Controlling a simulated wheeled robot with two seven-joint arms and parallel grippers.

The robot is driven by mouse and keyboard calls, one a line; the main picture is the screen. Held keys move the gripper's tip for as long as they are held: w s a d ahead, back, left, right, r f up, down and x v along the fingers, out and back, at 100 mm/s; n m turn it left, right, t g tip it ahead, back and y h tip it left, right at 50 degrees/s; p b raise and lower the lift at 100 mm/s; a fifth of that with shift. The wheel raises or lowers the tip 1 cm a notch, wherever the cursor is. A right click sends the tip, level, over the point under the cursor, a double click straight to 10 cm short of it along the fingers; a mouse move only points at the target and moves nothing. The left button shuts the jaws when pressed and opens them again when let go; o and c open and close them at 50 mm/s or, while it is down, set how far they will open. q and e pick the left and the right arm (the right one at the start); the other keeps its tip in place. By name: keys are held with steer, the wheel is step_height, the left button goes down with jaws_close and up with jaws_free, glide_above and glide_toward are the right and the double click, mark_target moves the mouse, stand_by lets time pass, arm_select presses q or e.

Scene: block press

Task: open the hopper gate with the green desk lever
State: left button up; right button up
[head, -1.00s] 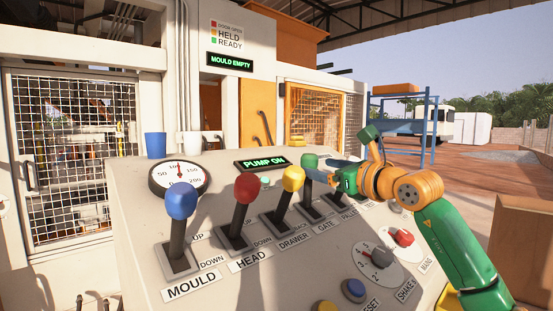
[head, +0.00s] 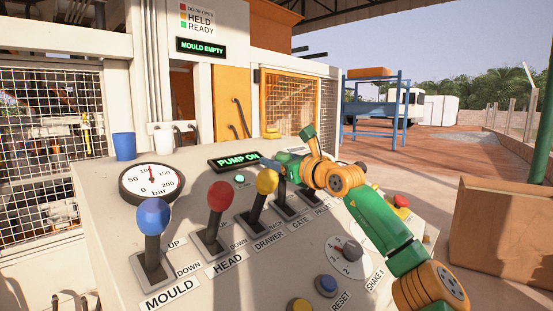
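The GATE lever (head: 284,206) stands on the sloped desk, to the right of the yellow DRAWER lever (head: 267,182). Its dark shaft shows, but its green knob is largely hidden by my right gripper or blends with it. My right gripper (head: 284,166) is at the top of the GATE lever, its arm coming in from the right. The fingertips are small and overlapped, so I cannot tell whether they are closed on the knob. My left gripper is out of view. The hopper gate cannot be made out.
The blue MOULD lever (head: 153,218) and red HEAD lever (head: 220,197) stand to the left. A gauge (head: 151,183), a PUMP ON display (head: 234,161) and a blue cup (head: 124,146) are behind. A MOULD EMPTY sign (head: 201,47) is lit. A brown box (head: 500,230) stands at right.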

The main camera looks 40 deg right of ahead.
jaws_close()
steer(key=shift+s+f+b, duration=0.1)
steer(key=shift+b, duration=0.3)
steer(key=s+t+b, duration=0.1)
steer(key=b, duration=0.2)
steer(key=s+t+b, duration=0.1)
steer(key=s+b, duration=0.1)
steer(key=b, duration=0.2)
steer(key=s+f+m+t+b, duration=0.1)
steer(key=b, duration=0.2)
steer(key=shift+s+d+t+b, duration=0.15)
steer(key=shift+t+b, duration=0.15)
steer(key=shift+s+r+t+h+b, duration=0.35)
steer(key=shift+s+r+t+h, duration=0.05)
steer(key=shift+r+h, duration=0.15)
steer(key=o, duration=0.8)
jaws_free()
steer(key=shift+d, duration=0.1)
steer(key=shift+c, duration=0.2)
